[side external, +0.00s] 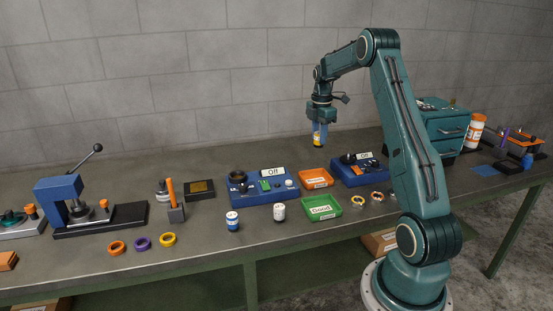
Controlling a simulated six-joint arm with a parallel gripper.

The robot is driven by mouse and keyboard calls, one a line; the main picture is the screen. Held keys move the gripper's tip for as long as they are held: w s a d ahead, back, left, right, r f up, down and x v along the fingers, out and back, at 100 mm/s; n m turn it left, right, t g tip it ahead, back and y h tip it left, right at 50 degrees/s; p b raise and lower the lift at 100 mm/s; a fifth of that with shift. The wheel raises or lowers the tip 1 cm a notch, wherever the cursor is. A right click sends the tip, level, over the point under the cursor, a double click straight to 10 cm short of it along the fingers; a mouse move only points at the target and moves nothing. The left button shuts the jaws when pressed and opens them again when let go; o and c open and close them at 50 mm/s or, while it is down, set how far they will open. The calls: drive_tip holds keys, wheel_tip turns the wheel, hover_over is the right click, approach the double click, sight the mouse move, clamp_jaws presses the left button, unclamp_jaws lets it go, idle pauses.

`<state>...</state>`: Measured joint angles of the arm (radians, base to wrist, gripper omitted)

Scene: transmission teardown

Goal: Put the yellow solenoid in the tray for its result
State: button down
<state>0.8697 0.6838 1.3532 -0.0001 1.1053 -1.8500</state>
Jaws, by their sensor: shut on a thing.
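My gripper (320,129) is shut on the yellow solenoid (317,139) and holds it upright in the air above the back of the bench. Only the solenoid's lower part shows between the fingers. Below it stand an orange tray (305,184) and, in front of that, a green tray (311,215) labelled "Good". The orange tray's label is too small to read. Both trays look empty.
A white and blue cylinder (232,221) and a white and dark one (279,211) stand in front of the test unit. Another blue unit (360,178) is right of the orange tray. Several rings lie right of the green tray. A lever press (58,205) is far left.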

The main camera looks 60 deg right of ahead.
wheel_tip(320, 180, down, 9)
drive_tip(key=shift+f, duration=0.2)
drive_tip(key=shift+f, duration=2.1)
drive_tip(key=shift+f, duration=0.1)
drive_tip(key=c, duration=1.1)
unclamp_jaws()
drive_tip(key=shift+o, duration=0.2)
wheel_tip(320, 180, up, 12)
drive_tip(key=shift+r, duration=0.1)
